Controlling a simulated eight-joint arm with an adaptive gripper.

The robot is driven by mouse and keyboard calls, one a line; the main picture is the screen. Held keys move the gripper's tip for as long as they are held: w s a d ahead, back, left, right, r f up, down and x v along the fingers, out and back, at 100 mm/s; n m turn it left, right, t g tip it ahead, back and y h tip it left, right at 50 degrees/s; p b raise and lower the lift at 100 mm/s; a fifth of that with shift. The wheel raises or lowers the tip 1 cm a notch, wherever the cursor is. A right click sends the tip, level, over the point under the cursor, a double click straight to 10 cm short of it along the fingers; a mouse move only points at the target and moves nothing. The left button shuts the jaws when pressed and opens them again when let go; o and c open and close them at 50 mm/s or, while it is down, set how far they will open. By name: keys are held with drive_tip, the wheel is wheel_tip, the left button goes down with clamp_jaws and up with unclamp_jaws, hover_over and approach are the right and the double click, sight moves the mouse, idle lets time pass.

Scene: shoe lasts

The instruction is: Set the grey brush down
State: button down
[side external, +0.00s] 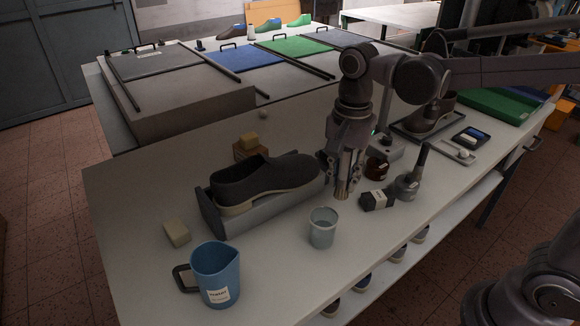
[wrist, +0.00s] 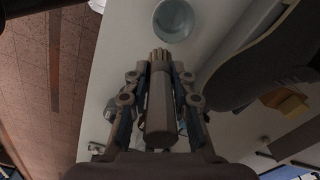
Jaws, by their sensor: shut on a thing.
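My gripper (side external: 344,172) is shut on the grey brush (wrist: 159,108), a thick grey handle held lengthwise between the two fingers in the wrist view. The brush's pale bristle end points away from the palm, toward the cup side of that view. In the side external view the brush (side external: 343,188) hangs upright, bristles down, above the white table (side external: 130,215). A small gap to the tabletop seems to show, but I cannot tell its height. My gripper (wrist: 160,78) is between the dark shoe and the small dark bottle.
A translucent cup (side external: 322,229) stands just in front of the brush. The dark shoe (side external: 262,180) on a grey stand is to the left. A blue jug (side external: 216,272) stands front left.

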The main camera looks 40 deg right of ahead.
drive_tip(key=w+d+f+n, duration=0.1)
drive_tip(key=w+d+n, duration=0.7)
drive_tip(key=w+n, duration=0.1)
drive_tip(key=f+n, duration=0.1)
drive_tip(key=f, duration=0.1)
drive_tip(key=s+f+n, duration=0.1)
drive_tip(key=f, duration=0.2)
drive_tip(key=s+f+n, duration=0.1)
drive_tip(key=f, duration=0.2)
drive_tip(key=shift+s+a+f+n, duration=0.1)
drive_tip(key=shift+a+f+n, duration=0.05)
drive_tip(key=shift+n, duration=0.25)
wheel_tip(320, 180, up, 14)
drive_tip(key=w+d, duration=0.2)
drive_tip(key=w, duration=1.4)
wheel_tip(320, 180, down, 16)
drive_tip(key=shift+w+r, duration=0.1)
